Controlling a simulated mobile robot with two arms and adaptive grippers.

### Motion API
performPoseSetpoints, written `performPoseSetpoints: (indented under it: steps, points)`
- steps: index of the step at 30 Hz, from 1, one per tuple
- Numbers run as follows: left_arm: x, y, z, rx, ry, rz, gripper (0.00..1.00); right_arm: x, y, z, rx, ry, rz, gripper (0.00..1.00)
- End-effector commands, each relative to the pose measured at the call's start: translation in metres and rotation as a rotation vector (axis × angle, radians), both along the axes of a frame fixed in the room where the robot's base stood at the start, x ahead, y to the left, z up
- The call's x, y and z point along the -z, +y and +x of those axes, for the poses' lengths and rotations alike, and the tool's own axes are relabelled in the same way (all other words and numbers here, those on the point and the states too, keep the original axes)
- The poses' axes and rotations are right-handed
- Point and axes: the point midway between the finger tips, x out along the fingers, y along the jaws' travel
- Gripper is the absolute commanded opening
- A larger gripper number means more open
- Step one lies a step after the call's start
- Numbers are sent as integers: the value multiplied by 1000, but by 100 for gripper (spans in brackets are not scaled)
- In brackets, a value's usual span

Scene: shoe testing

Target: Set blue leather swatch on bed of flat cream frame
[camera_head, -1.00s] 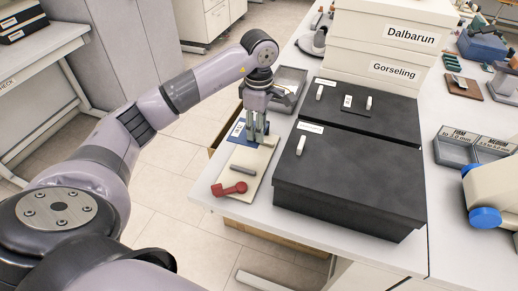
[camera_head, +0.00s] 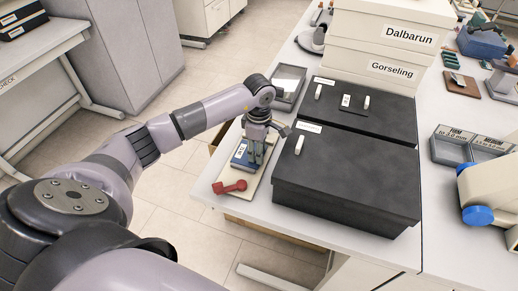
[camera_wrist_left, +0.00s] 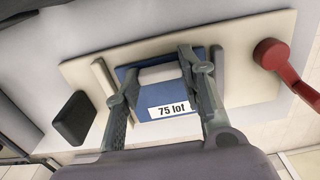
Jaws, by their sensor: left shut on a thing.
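The blue leather swatch (camera_head: 236,161) has a white label, which reads "75 lot" in the left wrist view. My left gripper (camera_head: 254,162) is shut on the swatch (camera_wrist_left: 152,95), with its fingers at either side of a pale raised bar. The swatch is over the middle of the flat cream frame (camera_head: 252,184); I cannot tell whether it touches the bed. The frame's near end has a red handle (camera_head: 231,187), also seen in the left wrist view (camera_wrist_left: 272,54). My right gripper is out of view.
A large black box (camera_head: 345,190) stands close right of the frame. A grey tray (camera_head: 289,82) lies behind. Cream boxes (camera_head: 370,50) stand at the back. The table's left edge runs close beside the frame. A dark block (camera_wrist_left: 74,118) shows beside the frame.

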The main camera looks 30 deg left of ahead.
Motion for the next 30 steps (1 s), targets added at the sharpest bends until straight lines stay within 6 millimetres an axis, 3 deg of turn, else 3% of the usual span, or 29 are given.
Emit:
performPoseSetpoints:
  steps: [2,3,11,23,26,30]
  points:
    - [4,0,0,0,0,1,18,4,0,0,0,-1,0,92]
    - [2,0,0,0,0,0,38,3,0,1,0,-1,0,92]
    - [2,0,0,0,0,0,56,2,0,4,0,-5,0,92]
    - [-3,0,0,0,-1,-1,57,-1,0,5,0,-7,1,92]
    - [-14,0,1,0,-4,0,57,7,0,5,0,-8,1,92]
    - [-43,0,2,1,-8,1,57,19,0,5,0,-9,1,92]
